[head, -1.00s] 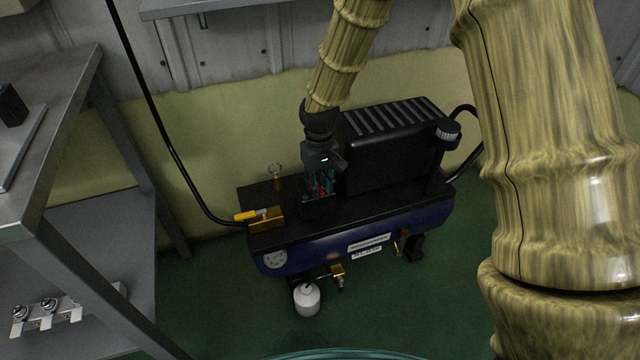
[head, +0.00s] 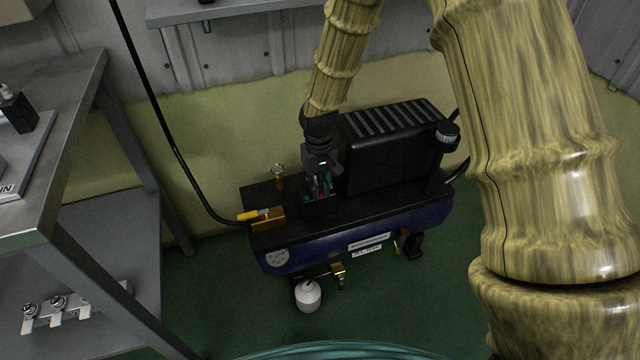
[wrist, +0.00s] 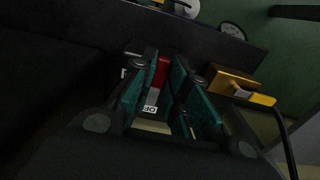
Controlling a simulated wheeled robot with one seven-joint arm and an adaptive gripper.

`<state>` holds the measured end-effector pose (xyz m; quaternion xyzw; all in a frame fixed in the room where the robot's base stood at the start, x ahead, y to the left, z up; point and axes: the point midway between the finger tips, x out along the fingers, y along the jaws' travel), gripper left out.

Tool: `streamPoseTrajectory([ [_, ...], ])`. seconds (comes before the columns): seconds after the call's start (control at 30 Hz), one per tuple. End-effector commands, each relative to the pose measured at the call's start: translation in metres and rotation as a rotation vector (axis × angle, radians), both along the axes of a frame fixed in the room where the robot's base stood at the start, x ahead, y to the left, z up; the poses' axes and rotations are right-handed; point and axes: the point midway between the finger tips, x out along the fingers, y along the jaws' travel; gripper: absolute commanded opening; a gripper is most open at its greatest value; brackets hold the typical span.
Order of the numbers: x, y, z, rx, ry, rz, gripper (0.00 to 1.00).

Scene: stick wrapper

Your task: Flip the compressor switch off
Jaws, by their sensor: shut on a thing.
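The compressor has a blue tank (head: 430,215), a black top deck and a ribbed black motor cover (head: 390,145). Its red switch (wrist: 161,75) sits on a small box on the deck; a white label, seemingly reading OFF, shows beside it in the wrist view. My gripper (head: 320,190) reaches down onto this box, left of the motor cover. In the wrist view its teal-padded fingers (wrist: 167,80) stand on both sides of the red switch and are shut on it. The fingers partly hide the switch, so I cannot tell its position clearly.
A brass valve with a yellow lever (head: 262,217) and a ring-topped fitting (head: 278,174) stand left of my gripper. A black hose (head: 165,135) runs up the wall. A metal table (head: 60,190) stands at left.

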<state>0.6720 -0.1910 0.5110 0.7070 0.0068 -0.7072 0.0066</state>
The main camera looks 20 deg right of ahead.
Motion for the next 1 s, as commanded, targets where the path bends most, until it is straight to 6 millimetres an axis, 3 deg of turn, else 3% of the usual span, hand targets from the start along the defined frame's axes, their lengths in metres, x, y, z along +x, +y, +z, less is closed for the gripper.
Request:
streamPoseTrajectory([
  [0.03,0.0,0.0,0.0,0.001,-0.001,-0.001,0.2],
  [0.13,0.0,0.0,0.0,0.0,-0.001,-0.001,0.38],
  [0.57,0.001,0.0,0.006,0.0,-0.001,0.0,0.38],
  [1.0,0.001,0.0,0.073,0.0,-0.003,0.0,0.38],
])
